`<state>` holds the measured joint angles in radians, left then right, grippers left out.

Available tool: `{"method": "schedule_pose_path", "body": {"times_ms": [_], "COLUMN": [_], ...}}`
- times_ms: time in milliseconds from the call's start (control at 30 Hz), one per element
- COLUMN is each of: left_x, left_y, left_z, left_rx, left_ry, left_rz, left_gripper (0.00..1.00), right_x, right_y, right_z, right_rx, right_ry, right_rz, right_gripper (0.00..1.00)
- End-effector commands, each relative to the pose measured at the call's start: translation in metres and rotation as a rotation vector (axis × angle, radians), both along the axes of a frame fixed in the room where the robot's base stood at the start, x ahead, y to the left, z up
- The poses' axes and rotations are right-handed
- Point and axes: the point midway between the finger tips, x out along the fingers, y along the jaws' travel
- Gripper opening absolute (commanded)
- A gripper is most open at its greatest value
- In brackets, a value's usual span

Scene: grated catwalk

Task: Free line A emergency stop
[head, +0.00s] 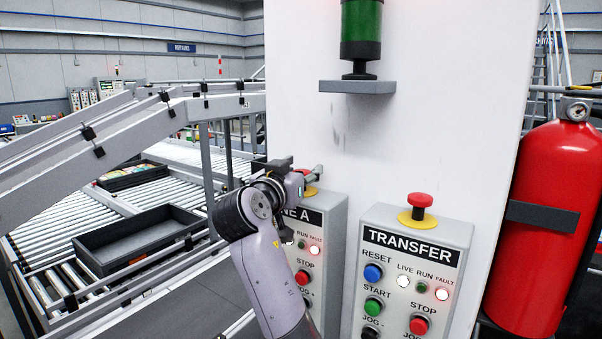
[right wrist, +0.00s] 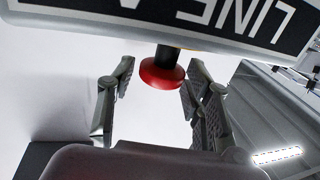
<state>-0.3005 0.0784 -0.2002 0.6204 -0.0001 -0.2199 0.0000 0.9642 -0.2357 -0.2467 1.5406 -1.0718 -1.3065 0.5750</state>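The line A panel (head: 327,223) stands left of the TRANSFER panel, its label partly covered by my right arm. Its red emergency stop button (right wrist: 162,72) shows in the right wrist view, on a dark stem under the LINE A label, which appears upside down. In the head view its yellow collar (head: 311,191) shows, the button mostly hidden by my gripper. My right gripper (head: 305,174) is open at the button. In the right wrist view its fingers stand either side of the red head, with gaps visible; contact is not clear. My left gripper is out of view.
The TRANSFER panel (head: 412,275) has its own red emergency stop (head: 420,200), close on the right. A grey shelf with a green beacon (head: 361,28) juts out above. A red extinguisher (head: 545,220) stands far right; roller conveyors (head: 60,225) lie left.

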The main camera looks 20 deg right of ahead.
Motion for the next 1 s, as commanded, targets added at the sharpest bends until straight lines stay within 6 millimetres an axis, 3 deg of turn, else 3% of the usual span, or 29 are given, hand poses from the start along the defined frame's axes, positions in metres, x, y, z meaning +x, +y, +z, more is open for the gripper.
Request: {"method": "schedule_pose_path", "body": {"times_ms": [433,800,1000], "left_x": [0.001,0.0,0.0], "left_y": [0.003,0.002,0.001], "left_z": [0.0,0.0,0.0], "left_rx": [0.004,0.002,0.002], "left_ry": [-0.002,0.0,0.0], "left_rz": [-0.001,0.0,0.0], "left_gripper": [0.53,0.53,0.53], "right_x": [0.0,0.0,0.001], "right_y": [0.0,0.0,0.0], "right_z": [0.004,0.071,0.094], "right_rx": [0.003,0.003,0.003], "right_ry": [0.002,0.0,0.003], "right_rz": [-0.001,0.0,0.0], "right_gripper": [0.53,0.53,0.53]}}
